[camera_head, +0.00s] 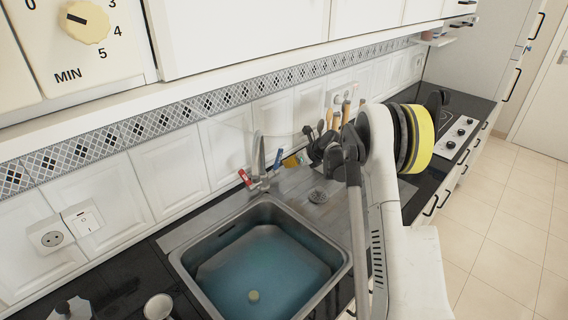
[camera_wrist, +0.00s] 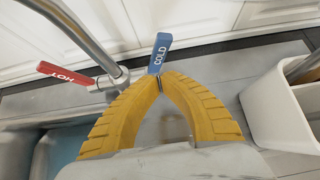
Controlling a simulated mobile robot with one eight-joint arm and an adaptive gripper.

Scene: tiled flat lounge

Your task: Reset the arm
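My gripper (camera_wrist: 160,80) has two ribbed yellow fingers that meet at their tips in the wrist view. The tips are right at the lower end of the blue COLD tap handle (camera_wrist: 160,52); whether they touch it I cannot tell. The red HOT handle (camera_wrist: 68,74) points left. In the head view my arm reaches over the counter right of the sink, and my gripper (camera_head: 291,161) is small and mostly hidden beside the blue handle (camera_head: 278,158).
The steel sink (camera_head: 330,262) holds bluish water. The metal faucet (camera_head: 257,155) rises behind it. A white container (camera_wrist: 262,118) stands close on the gripper's right. Wall cabinets (camera_head: 245,35) hang above the counter. A hob (camera_head: 455,137) is farther right, beside open tiled floor (camera_head: 510,225).

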